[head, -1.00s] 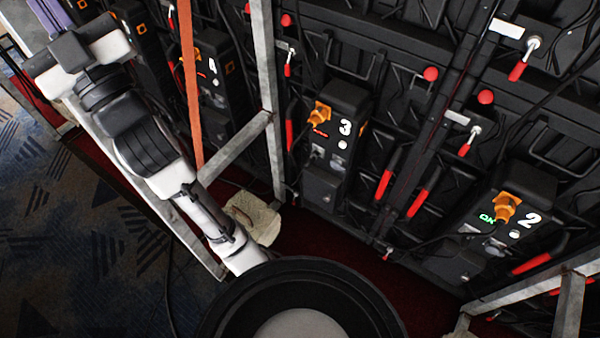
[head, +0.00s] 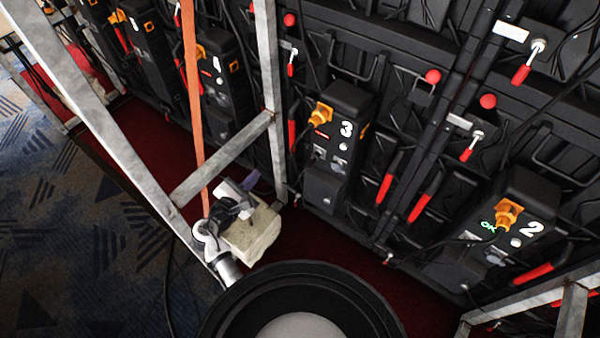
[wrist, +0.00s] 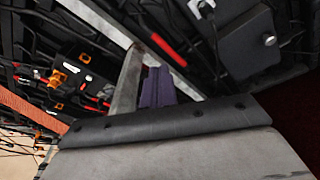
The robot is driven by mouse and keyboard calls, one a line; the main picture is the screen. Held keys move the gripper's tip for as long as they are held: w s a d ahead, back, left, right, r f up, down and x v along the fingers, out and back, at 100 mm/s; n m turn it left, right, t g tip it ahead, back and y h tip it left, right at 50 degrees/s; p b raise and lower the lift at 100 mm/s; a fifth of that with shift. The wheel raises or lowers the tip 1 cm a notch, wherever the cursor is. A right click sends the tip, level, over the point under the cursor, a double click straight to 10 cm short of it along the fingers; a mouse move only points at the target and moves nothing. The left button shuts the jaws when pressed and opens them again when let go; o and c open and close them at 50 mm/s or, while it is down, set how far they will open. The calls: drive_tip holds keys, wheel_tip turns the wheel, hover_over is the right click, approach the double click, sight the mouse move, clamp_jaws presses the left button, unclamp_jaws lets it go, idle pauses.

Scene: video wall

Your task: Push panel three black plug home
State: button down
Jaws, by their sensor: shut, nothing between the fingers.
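Panel three's black box (head: 343,135), marked with a white 3, hangs on the back of the wall in the head view. An orange plug (head: 320,114) sits at its upper left, above a small red lit display (head: 322,135). Grey sockets (head: 319,152) lie below; the black plug there is too small to judge for seating. In the wrist view, a black plug (wrist: 206,7) shows at a grey socket on a dark box, at the top edge. My gripper (head: 251,178), with purple fingers, is shut and empty, left of and below panel three. Its fingers (wrist: 157,88) point up in the wrist view.
A galvanised upright (head: 268,90) and a slanting brace (head: 222,160) stand beside my gripper. An orange strap (head: 194,110) hangs at left. Panel two's box (head: 515,215) shows a green OK. Red carpet lies below the boxes.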

sight(306, 166)
drive_tip(key=s+d+f+n+h, duration=0.3)
drive_tip(key=s+d+f+n, duration=0.1)
drive_tip(key=s+d+f, duration=0.1)
drive_tip(key=shift+s+f+n, duration=0.2)
drive_tip(key=shift+s+n, duration=0.1)
drive_tip(key=shift+s, duration=0.25)
drive_tip(key=shift+w, duration=0.1)
drive_tip(key=p+x, duration=0.1)
drive_tip(key=x, duration=0.5)
drive_tip(key=p+x, duration=0.1)
drive_tip(key=x, duration=0.5)
drive_tip(key=shift+w+d+r+p, duration=0.2)
drive_tip(key=shift+d+p, duration=0.1)
drive_tip(key=shift+w+d+f, duration=0.1)
drive_tip(key=shift+w+d, duration=0.25)
drive_tip(key=shift+w, duration=0.15)
drive_tip(key=shift+x, duration=0.9)
